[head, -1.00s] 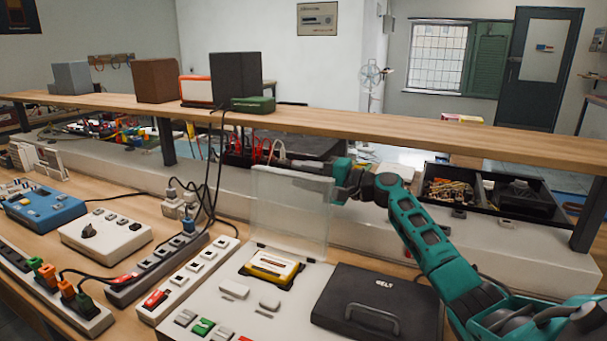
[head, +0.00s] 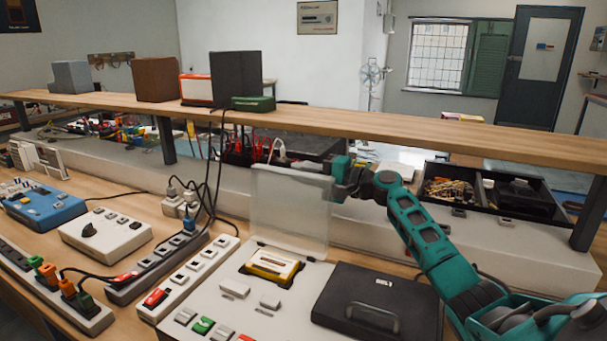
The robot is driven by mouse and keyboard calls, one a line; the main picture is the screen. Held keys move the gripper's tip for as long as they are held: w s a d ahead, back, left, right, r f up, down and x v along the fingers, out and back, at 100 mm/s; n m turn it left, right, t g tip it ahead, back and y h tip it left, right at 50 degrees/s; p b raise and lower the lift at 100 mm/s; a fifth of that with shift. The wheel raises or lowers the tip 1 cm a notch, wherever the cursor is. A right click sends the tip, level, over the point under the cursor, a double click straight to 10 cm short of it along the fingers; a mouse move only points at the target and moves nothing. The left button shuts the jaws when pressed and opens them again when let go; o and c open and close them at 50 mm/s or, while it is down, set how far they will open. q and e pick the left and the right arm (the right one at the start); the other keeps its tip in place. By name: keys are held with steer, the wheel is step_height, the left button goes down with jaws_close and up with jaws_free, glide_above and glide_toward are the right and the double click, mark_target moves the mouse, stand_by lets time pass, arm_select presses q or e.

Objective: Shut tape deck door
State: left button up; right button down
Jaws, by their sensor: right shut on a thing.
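The tape deck (head: 215,304) is a pale panel on the bench at the bottom middle. Its clear door (head: 289,215) stands open and nearly upright, hinged at the lower edge behind the yellow cassette (head: 271,266). The cassette lies in the deck's well. My right gripper (head: 318,167) is at the top edge of the door, around its upper right part, and is shut on it. The fingertips are small and partly hidden behind the arm and the frosted panel. My left gripper is not in view.
A black case with a handle (head: 377,304) lies right of the cassette, below my right arm. Power strips (head: 157,268) and a white switch box (head: 104,236) stand to the left. A wooden shelf (head: 330,119) runs above the bench behind the door. Black cables hang from it.

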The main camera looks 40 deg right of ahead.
steer(key=shift+s+a+f, duration=0.1)
steer(key=shift+f, duration=0.15)
steer(key=shift+s+a+r+p, duration=0.15)
steer(key=shift+a+r+p, duration=0.05)
steer(key=shift+a+p, duration=0.2)
steer(key=s+a+n, duration=0.2)
steer(key=a, duration=0.2)
steer(key=s+a+r+n+b, duration=0.1)
steer(key=s+a+n, duration=0.1)
steer(key=a+n, duration=0.1)
steer(key=shift+s+a+r+n, duration=0.25)
steer(key=shift+s+a+n, duration=0.05)
steer(key=shift+a, duration=0.6)
